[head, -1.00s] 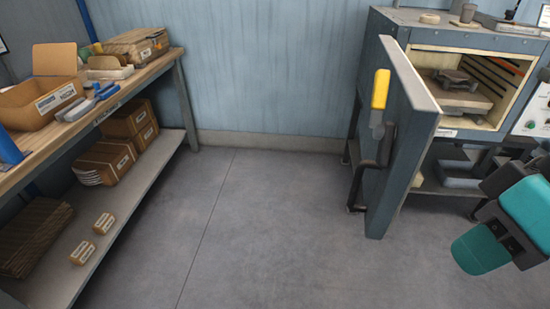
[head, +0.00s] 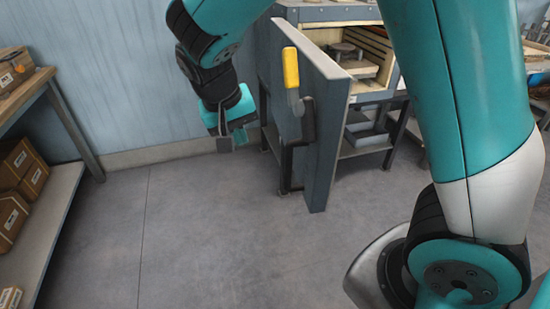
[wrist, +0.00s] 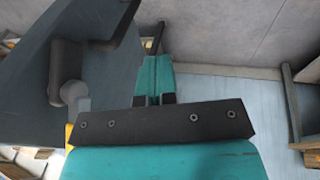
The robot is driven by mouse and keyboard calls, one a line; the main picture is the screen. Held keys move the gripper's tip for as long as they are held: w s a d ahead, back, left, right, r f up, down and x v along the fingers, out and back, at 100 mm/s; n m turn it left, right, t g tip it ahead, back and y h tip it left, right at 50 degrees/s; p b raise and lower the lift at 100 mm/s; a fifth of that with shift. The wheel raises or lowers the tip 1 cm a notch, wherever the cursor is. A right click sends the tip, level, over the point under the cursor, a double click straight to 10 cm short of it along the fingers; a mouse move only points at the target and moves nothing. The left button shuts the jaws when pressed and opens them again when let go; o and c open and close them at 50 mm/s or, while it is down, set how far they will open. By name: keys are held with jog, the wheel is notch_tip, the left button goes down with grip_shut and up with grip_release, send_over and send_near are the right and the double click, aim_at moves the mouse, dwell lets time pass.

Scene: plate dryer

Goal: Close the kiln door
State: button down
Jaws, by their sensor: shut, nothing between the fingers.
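The kiln door (head: 318,165) stands wide open, its edge toward me. Its outer face is on the left, with a yellow-topped lever (head: 291,67) and a dark handle (head: 307,120). The kiln (head: 312,14) is behind it, its pale chamber partly visible. My gripper (head: 231,142) points down left of the door, shut and empty, apart from the handle. In the wrist view the shut gripper (wrist: 156,72) is in the middle. The door (wrist: 25,90) and dark handle (wrist: 66,60) show to its left there, with a gap between.
A wooden bench (head: 60,110) with boxes stands at the left. The grey floor (head: 200,230) between bench and door is clear. A blue wall (head: 110,60) is behind. Low items sit on the shelf under the kiln. My arm covers the right part of the head view.

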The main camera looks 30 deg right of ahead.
jog(key=w+d+f+m+h, duration=0.2)
jog(key=w+f+m+h, duration=0.1)
jog(key=w+f+m, duration=0.15)
jog(key=d+f+h, duration=0.1)
jog(key=d+f, duration=0.7)
jog(key=d, duration=0.1)
jog(key=shift+s+d+f+p, duration=0.3)
jog(key=shift+s+f+p, duration=0.05)
jog(key=shift+s+p, duration=0.1)
